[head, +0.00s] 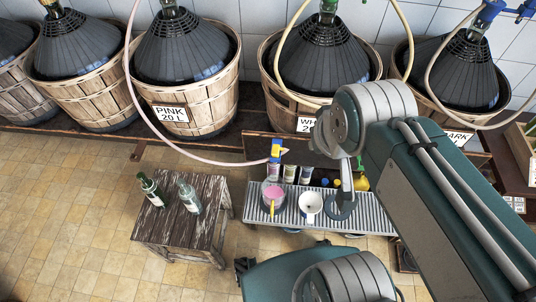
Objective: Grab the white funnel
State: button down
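The white funnel (310,203) rests on a ribbed metal tray (287,219), its wide mouth facing up. A clear container of pink liquid (273,196) stands just left of it. Just right of the funnel are a dark round disc (340,208) and an upright grey metal piece (346,182), which I cannot identify for certain. My arm fills the right side, with a large joint above and to the right of the funnel. I cannot make out my gripper's fingers. The funnel itself shows clear of the arm.
Several small jars (289,174) and a yellow item (361,184) stand behind the funnel. A hose with a blue and yellow nozzle (277,151) hangs nearby. A wooden stool (184,230) at left holds two bottles. Large basketed demijohns (190,60) line the wall. Floor at far left is clear.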

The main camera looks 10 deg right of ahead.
aim_at(310, 203)
jog(key=k, duration=1.65)
